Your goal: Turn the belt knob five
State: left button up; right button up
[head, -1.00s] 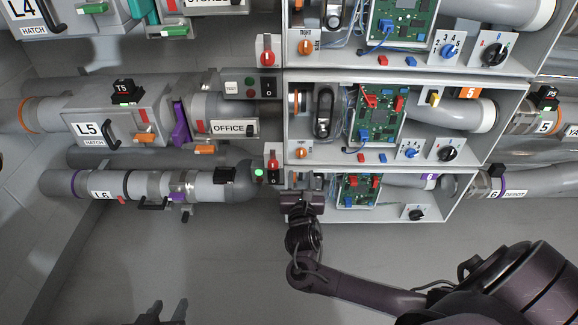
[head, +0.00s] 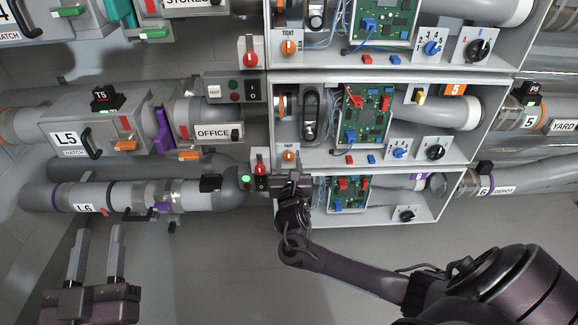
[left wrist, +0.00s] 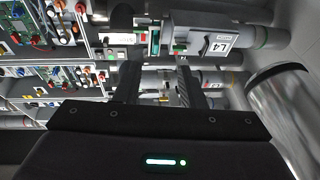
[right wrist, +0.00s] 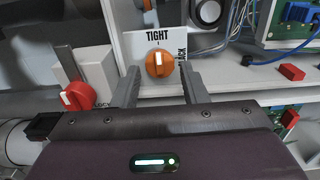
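The belt knob five (head: 289,155) is a small orange knob on the lower left front of the unit five box. In the right wrist view the orange knob (right wrist: 160,64) sits under the word TIGHT, its white mark pointing up at that word; the SLACK label is partly hidden. My right gripper (right wrist: 158,78) is open, one finger on each side of the knob; I cannot tell whether they touch it. In the head view my right gripper (head: 290,178) is just below the knob. My left gripper (head: 97,235) is open and empty at lower left, away from the boxes.
A red switch (right wrist: 76,97) is close to the left of my right gripper. A blue knob (head: 399,152) and a black knob (head: 435,152) are further right on the box. Pipe L6 (head: 120,196) runs between my left gripper and the wall units. The floor below is clear.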

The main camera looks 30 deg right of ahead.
pick_arm(q)
jog(key=shift+s+a+r+t, duration=0.1)
jog(key=shift+r+t, duration=0.15)
jog(key=shift+r, duration=0.25)
jog(key=shift+s+a+r+t, duration=0.1)
jog(key=shift+r+t, duration=0.15)
jog(key=shift+r, duration=0.25)
